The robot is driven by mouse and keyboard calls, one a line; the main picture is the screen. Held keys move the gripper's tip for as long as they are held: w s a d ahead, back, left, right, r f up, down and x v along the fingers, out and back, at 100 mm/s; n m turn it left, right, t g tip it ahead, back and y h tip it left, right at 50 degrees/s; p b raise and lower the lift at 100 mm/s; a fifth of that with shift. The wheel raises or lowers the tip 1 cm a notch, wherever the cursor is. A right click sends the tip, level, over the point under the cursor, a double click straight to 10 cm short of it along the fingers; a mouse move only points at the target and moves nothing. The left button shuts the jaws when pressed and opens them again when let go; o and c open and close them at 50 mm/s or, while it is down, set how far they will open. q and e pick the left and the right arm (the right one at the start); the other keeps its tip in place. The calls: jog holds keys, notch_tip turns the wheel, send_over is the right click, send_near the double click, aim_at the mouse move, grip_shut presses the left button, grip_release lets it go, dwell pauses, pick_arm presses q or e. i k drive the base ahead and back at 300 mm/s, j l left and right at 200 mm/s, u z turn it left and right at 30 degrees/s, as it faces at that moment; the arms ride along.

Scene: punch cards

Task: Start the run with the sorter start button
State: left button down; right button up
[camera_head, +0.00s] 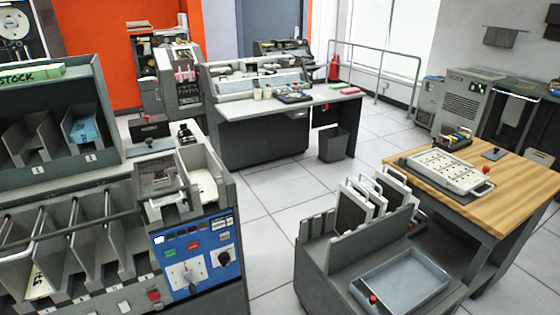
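The card sorter stands at the left, with a row of grey card pockets (110,235) and a blue control panel (209,272) on its front. The panel carries a small red button (193,245) and a small green piece (195,253) near its upper middle. A white dial (186,274) is below them, and a black knob (224,258) is to the right. The labels are too small to read, so I cannot tell for sure which is the start button. A card feed tray (160,180) is above the panel. Neither of my grippers shows.
A grey cart (330,262) with upright card racks and a shallow tray (400,281) stands at the front right. A wooden table (507,205) bears a white board (445,171). A desk (262,138) and a waste bin (333,144) stand behind. Tiled floor (270,205) is clear between sorter and cart.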

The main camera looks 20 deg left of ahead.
aim_at(172, 253)
jog(key=u, duration=1.3)
